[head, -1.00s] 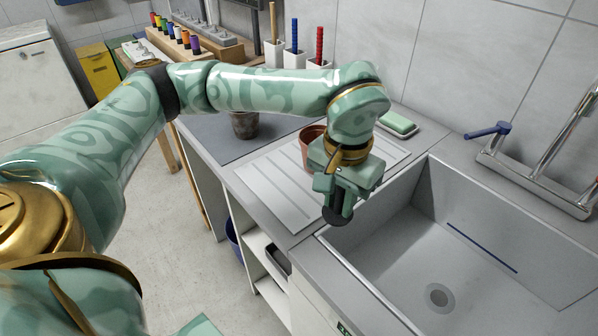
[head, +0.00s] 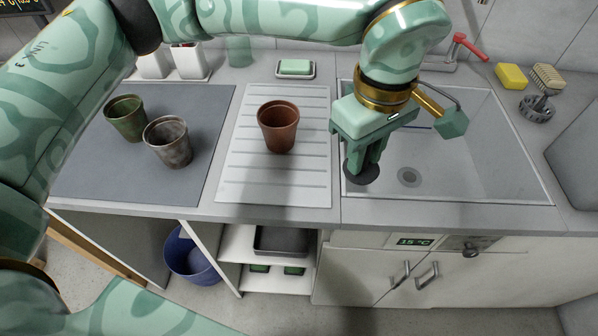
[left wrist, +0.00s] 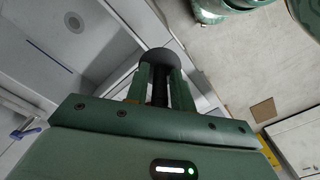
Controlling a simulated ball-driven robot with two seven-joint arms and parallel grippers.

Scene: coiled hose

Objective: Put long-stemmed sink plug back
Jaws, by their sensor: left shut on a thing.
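My left gripper (head: 365,158) is shut on the stem of a dark sink plug (head: 361,174). The plug's round dark head hangs below the fingers, over the left part of the sink (head: 470,185). The round drain (head: 409,177) lies open in the sink floor, a little right of the plug in the head view. In the left wrist view, the dark stem stands between the two green fingers (left wrist: 160,88) and the plug head (left wrist: 162,60) is at their tips. The drain (left wrist: 74,22) also shows there, apart from the plug. My right gripper is not in view.
A brown pot (head: 278,128) stands on the ribbed drainboard (head: 245,180), left of the sink. Two more pots, green (head: 126,118) and grey (head: 168,142), stand on the grey mat. A red-handled tap (head: 468,45) is behind the sink; a yellow sponge (head: 511,76) lies at right.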

